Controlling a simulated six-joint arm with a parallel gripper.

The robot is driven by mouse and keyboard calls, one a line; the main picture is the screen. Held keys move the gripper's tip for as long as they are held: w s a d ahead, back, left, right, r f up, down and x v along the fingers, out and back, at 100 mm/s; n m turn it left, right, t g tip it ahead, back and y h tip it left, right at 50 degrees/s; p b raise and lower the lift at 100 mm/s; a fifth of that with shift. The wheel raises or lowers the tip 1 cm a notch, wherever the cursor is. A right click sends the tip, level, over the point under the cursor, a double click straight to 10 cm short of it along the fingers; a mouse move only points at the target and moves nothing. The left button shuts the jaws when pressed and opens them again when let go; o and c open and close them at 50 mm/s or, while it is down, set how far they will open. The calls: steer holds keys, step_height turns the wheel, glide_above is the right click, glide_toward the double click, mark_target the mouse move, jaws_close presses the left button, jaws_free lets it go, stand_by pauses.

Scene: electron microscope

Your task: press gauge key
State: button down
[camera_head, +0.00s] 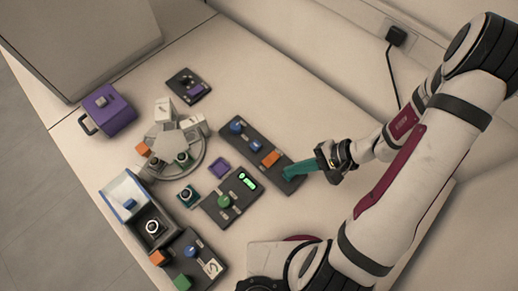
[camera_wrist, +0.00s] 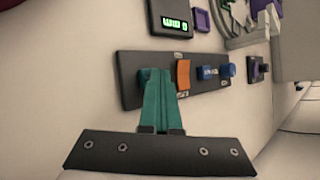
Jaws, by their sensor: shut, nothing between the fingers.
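A long dark control panel (camera_head: 246,139) holds blue knobs (camera_head: 236,127) and an orange key (camera_head: 270,158). In the wrist view the panel (camera_wrist: 128,64) shows the orange key (camera_wrist: 183,74) just right of my fingertips, with the blue knobs (camera_wrist: 209,72) further right. I cannot read labels that say which control is the gauge key. My gripper (camera_head: 288,173) has teal fingers, shut and empty, with tips over the panel's end nearest my arm. In the wrist view the gripper (camera_wrist: 156,72) hides part of that end. I cannot tell whether the tips touch it.
A second dark panel with a lit green display (camera_head: 247,181) and green knob (camera_head: 224,201) lies beside it. A purple tray (camera_head: 219,168), a round grey stage (camera_head: 178,150), a purple box (camera_head: 107,109) and a blue-white bin (camera_head: 124,198) stand left.

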steer(key=shift+r, duration=3.25)
steer(key=shift+a+r, duration=0.1)
steer(key=shift+r, duration=0.1)
steer(key=s+a+r+n+h, duration=0.2)
steer(key=s+r+n+h, duration=0.2)
steer(key=s+r+h, duration=0.3)
steer(key=s+r, duration=0.4)
steer(key=r, duration=0.1)
steer(key=shift+a+r+g, duration=0.25)
steer(key=shift+r+g, duration=0.05)
